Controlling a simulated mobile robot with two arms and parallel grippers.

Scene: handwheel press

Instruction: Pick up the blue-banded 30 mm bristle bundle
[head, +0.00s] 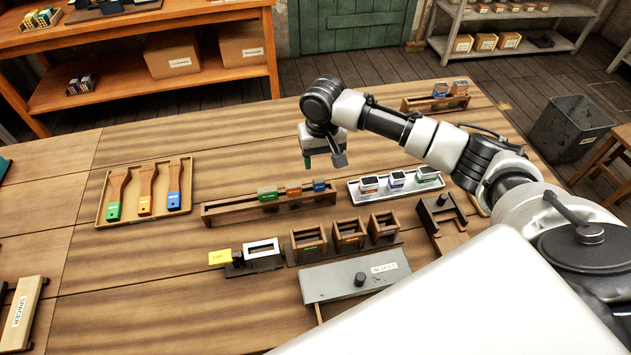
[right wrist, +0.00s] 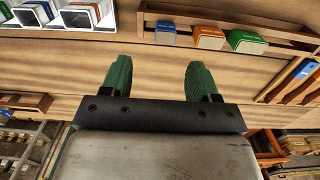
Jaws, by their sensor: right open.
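The blue-banded bristle bundle (head: 319,185) stands at the right end of a row in a long wooden rack (head: 225,212). An orange-banded bundle (head: 293,190) and a green-banded bundle (head: 267,194) stand to its left. In the right wrist view the blue-banded bundle (right wrist: 165,33) is at the top, above the space between the fingers. Size markings are too small to read. My right gripper (head: 323,161) is open and empty, above the table and behind the rack in the head view. Its green fingers (right wrist: 159,80) are wide apart. My left gripper is not in view.
A metal tray (head: 353,192) of hollow, colour-marked pieces lies right of the rack. A brush-handle tray (head: 103,206) is to the left. Wooden holders (head: 347,235) and a grey plate (head: 330,284) stand in front. Table behind the rack is mostly clear.

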